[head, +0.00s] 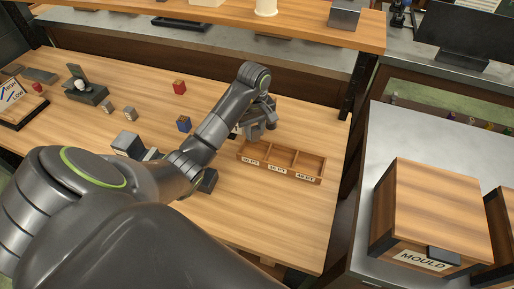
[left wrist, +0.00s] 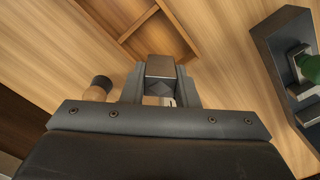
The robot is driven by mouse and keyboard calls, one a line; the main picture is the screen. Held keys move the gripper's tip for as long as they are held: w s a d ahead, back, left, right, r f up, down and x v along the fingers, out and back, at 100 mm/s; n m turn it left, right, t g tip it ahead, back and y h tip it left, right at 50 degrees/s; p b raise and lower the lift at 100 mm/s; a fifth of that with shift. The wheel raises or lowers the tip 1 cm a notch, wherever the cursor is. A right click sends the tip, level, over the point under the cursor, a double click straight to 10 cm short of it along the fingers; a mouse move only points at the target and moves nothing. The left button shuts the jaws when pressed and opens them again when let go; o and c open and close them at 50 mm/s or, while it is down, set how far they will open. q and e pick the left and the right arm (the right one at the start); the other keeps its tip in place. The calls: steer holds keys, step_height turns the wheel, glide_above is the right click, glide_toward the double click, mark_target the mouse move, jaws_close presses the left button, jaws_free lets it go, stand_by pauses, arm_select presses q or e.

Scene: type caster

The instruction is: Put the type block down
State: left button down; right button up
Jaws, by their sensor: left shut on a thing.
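My left gripper (head: 262,130) hangs over the table at the back left edge of a wooden tray (head: 318,181) with three compartments and white labels on its front. The tray's compartments look empty. In the left wrist view, the left gripper (left wrist: 160,88) is shut on a grey metal type block (left wrist: 160,66), which sits between the two fingers. The tray (left wrist: 124,38) shows just beyond the block in that view. In the head view the block is hard to tell from the grey fingers. My right gripper is not in view.
A dark device (head: 88,92) is farther left. A MOULD box (head: 432,205) stands on the right bench.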

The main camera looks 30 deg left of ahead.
arm_select(q)
steer(key=shift+w+f+b, duration=0.1)
steer(key=shift+f+b, duration=0.35)
steer(key=shift+f, duration=0.5)
step_height(320, 180, down, 4)
steer(key=shift+f+p, duration=0.15)
steer(key=shift+p, duration=0.25)
steer(key=shift+f, duration=0.15)
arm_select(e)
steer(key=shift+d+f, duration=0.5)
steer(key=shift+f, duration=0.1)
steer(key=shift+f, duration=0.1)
arm_select(q)
steer(key=shift+f+b, duration=0.2)
steer(key=shift+b, duration=0.1)
steer(key=c, duration=1.1)
jaws_free()
steer(key=shift+r, duration=0.1)
steer(key=shift+r, duration=0.1)
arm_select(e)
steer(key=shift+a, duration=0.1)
